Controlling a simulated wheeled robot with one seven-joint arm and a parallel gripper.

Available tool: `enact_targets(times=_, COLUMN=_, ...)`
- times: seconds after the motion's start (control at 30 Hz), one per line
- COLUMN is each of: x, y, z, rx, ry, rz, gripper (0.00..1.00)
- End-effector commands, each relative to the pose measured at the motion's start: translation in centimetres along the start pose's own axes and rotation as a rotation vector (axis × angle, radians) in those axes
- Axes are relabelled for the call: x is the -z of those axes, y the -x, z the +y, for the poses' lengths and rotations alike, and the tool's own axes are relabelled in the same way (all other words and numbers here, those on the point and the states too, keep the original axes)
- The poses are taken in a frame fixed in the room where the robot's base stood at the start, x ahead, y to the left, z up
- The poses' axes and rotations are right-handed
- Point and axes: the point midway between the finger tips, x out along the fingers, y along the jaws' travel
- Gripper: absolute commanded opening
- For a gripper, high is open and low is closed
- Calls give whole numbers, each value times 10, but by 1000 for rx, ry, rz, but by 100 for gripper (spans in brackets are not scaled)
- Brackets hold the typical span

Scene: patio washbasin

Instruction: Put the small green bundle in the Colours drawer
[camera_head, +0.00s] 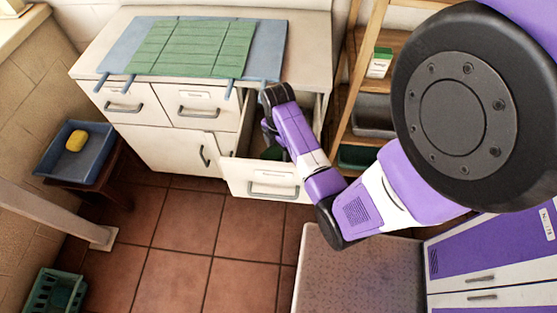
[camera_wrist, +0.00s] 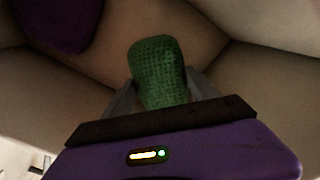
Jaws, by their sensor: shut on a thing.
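The small green bundle (camera_wrist: 158,70) has a woven, netted look and stands between the two fingers of my gripper (camera_wrist: 160,90) in the wrist view. My gripper is shut on it. In the head view my wrist hangs over a pulled-out drawer (camera_head: 265,180) at the right of the white cabinet, and my forearm hides most of my gripper. A dark green patch (camera_head: 272,152) shows inside this drawer beside my arm. The wrist view shows pale walls meeting in corners around the bundle. The label on the open drawer is too small to read.
A dark purple thing (camera_wrist: 60,22) lies at the upper left of the wrist view. A green slatted mat (camera_head: 190,50) on a blue cloth covers the cabinet top. Two shut drawers (camera_head: 123,107) are left of the open one. A wooden shelf (camera_head: 365,90) stands close on the right.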

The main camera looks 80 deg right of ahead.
Motion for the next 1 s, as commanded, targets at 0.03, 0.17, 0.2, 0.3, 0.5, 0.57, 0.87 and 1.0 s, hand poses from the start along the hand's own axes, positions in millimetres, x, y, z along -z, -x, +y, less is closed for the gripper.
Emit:
enact_targets(times=0.03, x=0, y=-11, z=-1, rx=3, ry=-2, rz=1, gripper=19)
enact_targets(times=0.17, x=0, y=-28, z=0, rx=0, ry=-1, rz=0, gripper=19)
enact_targets(times=0.2, x=0, y=-31, z=1, rx=0, ry=0, rz=0, gripper=19)
enact_targets(times=0.3, x=0, y=-36, z=1, rx=-1, ry=-1, rz=0, gripper=19)
enact_targets(times=0.5, x=0, y=-63, z=1, rx=0, ry=-1, rz=0, gripper=19)
enact_targets(times=0.57, x=0, y=-68, z=1, rx=-1, ry=0, rz=0, gripper=19)
enact_targets(times=0.87, x=0, y=-71, z=1, rx=-2, ry=0, rz=-1, gripper=19)
enact_targets(times=1.0, x=0, y=-75, z=1, rx=-1, ry=0, rz=0, gripper=19)
